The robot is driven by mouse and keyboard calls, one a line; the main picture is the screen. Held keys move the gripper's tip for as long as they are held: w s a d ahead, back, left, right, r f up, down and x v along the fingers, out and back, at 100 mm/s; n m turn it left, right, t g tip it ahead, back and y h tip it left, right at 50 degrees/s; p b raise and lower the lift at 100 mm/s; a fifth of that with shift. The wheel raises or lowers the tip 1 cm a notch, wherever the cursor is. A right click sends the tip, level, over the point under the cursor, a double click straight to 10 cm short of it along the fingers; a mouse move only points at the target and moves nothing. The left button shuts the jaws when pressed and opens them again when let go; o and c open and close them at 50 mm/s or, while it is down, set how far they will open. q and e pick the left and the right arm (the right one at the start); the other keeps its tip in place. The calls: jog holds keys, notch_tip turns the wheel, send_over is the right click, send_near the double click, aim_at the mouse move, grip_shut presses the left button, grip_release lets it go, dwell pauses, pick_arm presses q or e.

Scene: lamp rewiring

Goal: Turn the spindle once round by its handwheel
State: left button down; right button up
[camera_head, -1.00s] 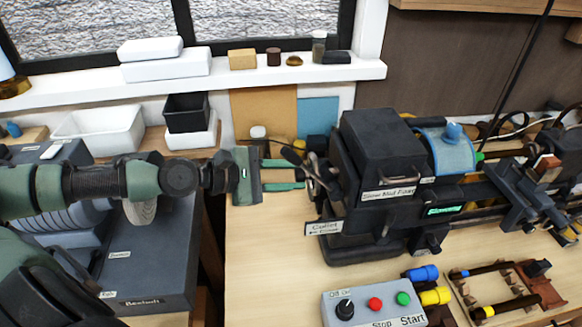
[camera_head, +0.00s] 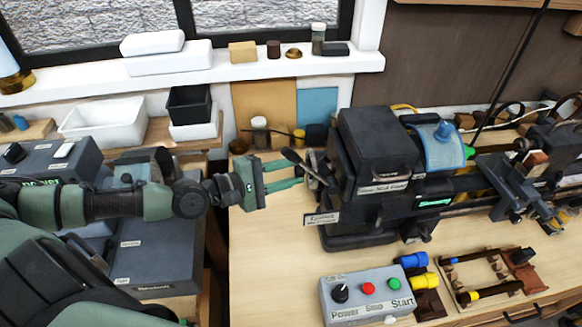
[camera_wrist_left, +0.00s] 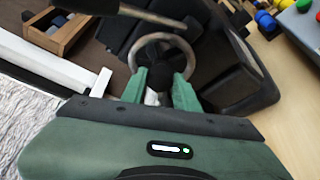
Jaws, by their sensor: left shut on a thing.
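The spindle's handwheel (camera_head: 318,174) is on the left end of the dark lathe headstock (camera_head: 378,145). In the left wrist view it is a grey metal ring (camera_wrist_left: 163,40) with a dark hub. A lever with a pale handle crosses above it. My left gripper (camera_head: 300,174) reaches in from the left, its green fingers at the handwheel. The wrist view shows the fingers (camera_wrist_left: 160,88) on either side of the wheel's near part, shut on it. The exact contact is partly hidden by the fingers. My right gripper is out of view.
A grey control box (camera_head: 368,298) with a knob and red and green buttons stands in front of the headstock. A tool rack (camera_head: 495,278) lies to its right. A white bin (camera_head: 103,120) and a black bin (camera_head: 188,104) stand at the back left.

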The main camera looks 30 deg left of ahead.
pick_arm(q)
jog(key=shift+f+m+t, duration=0.2)
jog(key=shift+m+t, duration=0.3)
jog(key=shift+m, duration=0.4)
jog(key=shift+w+a+f+m+t+h+b, duration=0.1)
jog(key=shift+m+t+h+b, duration=0.25)
jog(key=shift+m+h+b, duration=1.25)
jog(key=shift+d+f+m+t+h+b, duration=0.1)
jog(key=shift+m+t+h+b, duration=0.2)
jog(key=shift+m+b, duration=2.55)
jog(key=shift+w+a+f+m+t+h+b, duration=0.1)
jog(key=shift+m+t+h+b, duration=0.5)
jog(key=shift+m, duration=3.15)
jog(key=shift+r+m+g+h+b, duration=0.1)
jog(key=shift+m+g+h+b, duration=0.5)
jog(key=shift+m, duration=0.5)
jog(key=shift+m+g+h+b, duration=0.25)
jog(key=shift+m+h+b, duration=0.45)
jog(key=shift+m+b, duration=0.3)
jog(key=shift+a+m+g+h+b, duration=0.1)
jog(key=shift+m+g+h+b, duration=0.25)
jog(key=shift+m, duration=0.55)
jog(key=shift+r+m, duration=0.15)
jog(key=shift+m, duration=0.15)
